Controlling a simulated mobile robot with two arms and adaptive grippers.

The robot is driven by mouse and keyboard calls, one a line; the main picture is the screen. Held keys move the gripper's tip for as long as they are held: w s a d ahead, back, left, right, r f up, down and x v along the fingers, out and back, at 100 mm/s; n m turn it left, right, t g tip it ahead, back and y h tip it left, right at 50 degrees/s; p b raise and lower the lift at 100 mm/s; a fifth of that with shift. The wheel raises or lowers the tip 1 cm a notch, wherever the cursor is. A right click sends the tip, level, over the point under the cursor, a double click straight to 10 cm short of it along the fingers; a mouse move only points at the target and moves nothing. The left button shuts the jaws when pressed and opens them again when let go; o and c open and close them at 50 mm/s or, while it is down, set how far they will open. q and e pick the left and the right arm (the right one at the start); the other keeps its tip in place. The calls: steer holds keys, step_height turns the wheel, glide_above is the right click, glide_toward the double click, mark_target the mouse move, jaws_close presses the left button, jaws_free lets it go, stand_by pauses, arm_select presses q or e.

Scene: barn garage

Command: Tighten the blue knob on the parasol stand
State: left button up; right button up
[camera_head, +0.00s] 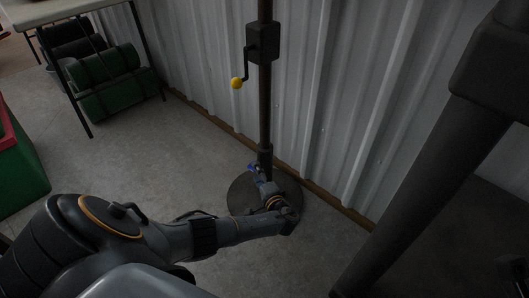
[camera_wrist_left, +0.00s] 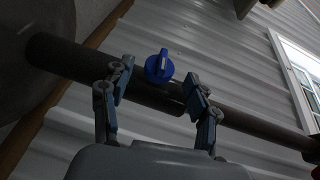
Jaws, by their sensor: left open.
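The parasol stand has a round dark base (camera_head: 290,187) on the floor and an upright dark pole (camera_head: 265,115) by the wall. The blue knob (camera_head: 251,168) is low on the pole, just above the base, and is partly hidden by my left gripper in the head view. My left gripper (camera_head: 262,180) is open at the knob. My right gripper is not in view.
A crank box (camera_head: 263,42) with a yellow handle knob (camera_head: 236,83) sits higher on the pole. The corrugated wall (camera_head: 340,80) is close behind. A table (camera_head: 60,10) with green rolled bundles (camera_head: 103,78) beneath stands at the back left. The floor between is clear.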

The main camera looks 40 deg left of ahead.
arm_select(q)
steer(key=v, duration=0.9)
steer(key=shift+d, duration=0.35)
steer(key=shift+s, duration=0.2)
